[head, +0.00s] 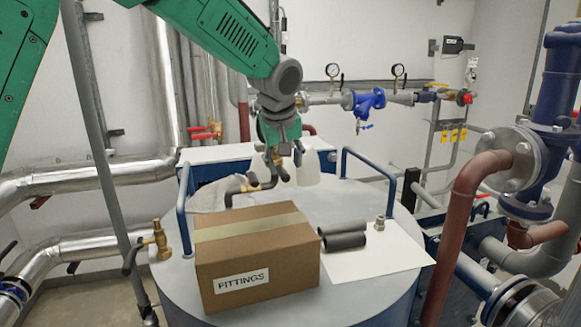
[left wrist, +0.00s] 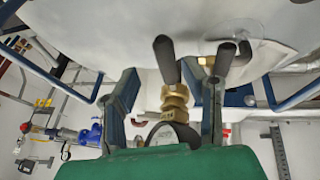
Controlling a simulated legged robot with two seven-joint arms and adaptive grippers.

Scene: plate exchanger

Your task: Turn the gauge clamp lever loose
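My left gripper (head: 283,158) hangs from the green arm over the tank top, fingers pointing down. In the left wrist view the gripper (left wrist: 178,64) is open, its two dark fingers spread either side of a brass fitting (left wrist: 174,102). A black lever (left wrist: 164,58) stands out beyond the fitting, between the fingers. A round gauge (left wrist: 170,133) shows behind the fitting, partly hidden by the green gripper body. The right finger looks close to a second dark handle; contact cannot be told. In the head view the black handle (head: 238,188) shows behind the box. My right gripper is out of view.
A FITTINGS box (head: 257,262) stands on the tank top (head: 300,311) in front. Dark tubes (head: 344,234) and a white sheet (head: 385,262) lie right of it. Blue rails (head: 372,162) rise at the sides. Pipes with gauges (head: 333,71) run behind.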

